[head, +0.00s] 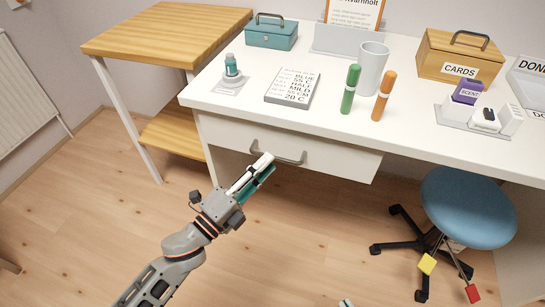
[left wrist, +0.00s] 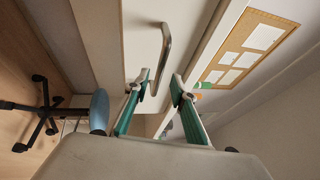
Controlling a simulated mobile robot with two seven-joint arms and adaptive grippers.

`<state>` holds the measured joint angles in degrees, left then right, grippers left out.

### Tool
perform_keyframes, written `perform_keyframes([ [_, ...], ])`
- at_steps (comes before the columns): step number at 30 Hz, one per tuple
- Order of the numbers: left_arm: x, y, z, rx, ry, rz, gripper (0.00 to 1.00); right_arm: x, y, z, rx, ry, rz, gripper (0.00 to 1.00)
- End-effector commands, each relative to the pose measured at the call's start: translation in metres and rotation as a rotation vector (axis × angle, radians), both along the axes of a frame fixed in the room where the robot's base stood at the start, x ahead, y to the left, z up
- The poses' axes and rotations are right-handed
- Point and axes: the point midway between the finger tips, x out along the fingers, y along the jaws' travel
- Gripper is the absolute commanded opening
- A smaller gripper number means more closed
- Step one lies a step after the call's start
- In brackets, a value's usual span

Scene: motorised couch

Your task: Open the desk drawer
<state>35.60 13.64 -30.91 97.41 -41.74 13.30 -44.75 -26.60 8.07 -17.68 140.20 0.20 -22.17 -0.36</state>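The desk drawer (head: 335,158) is a white front under the desk top and looks shut. Its grey bar handle (head: 290,160) also shows in the left wrist view (left wrist: 166,45). My left gripper (head: 264,165) is in front of the handle's left part in the head view and covers some of it. In the left wrist view its two teal-and-white fingers (left wrist: 160,82) are apart with nothing between them, and the handle lies just beyond their tips. I cannot tell whether they touch. Only a small tip of my right gripper (head: 345,302) shows at the bottom edge.
The white desk top (head: 225,95) holds a book, a cup, green and orange markers and boxes. A blue stool (head: 468,205) stands at the right, below the desk. A wooden side table (head: 165,35) is at the left. The floor before the drawer is clear.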

Motion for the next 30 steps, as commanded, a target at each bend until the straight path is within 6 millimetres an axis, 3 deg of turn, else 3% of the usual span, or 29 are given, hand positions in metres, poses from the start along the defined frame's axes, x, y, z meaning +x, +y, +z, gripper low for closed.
perform_keyframes([
  [9,0.027,-0.024,0.003,0.000,0.005,0.001,0.25,0.000,0.003,0.000,0.014,0.000,-0.003,0.00],
  [19,0.031,-0.027,0.005,0.000,0.004,0.001,0.25,0.001,0.003,0.001,0.015,-0.002,-0.004,0.00],
  [22,0.031,-0.027,0.005,0.000,0.004,0.001,0.01,0.001,0.003,0.001,0.016,-0.002,-0.004,0.00],
  [30,0.030,-0.027,0.005,0.000,0.004,0.001,0.00,0.001,0.003,0.002,0.017,-0.004,-0.004,0.00],
])
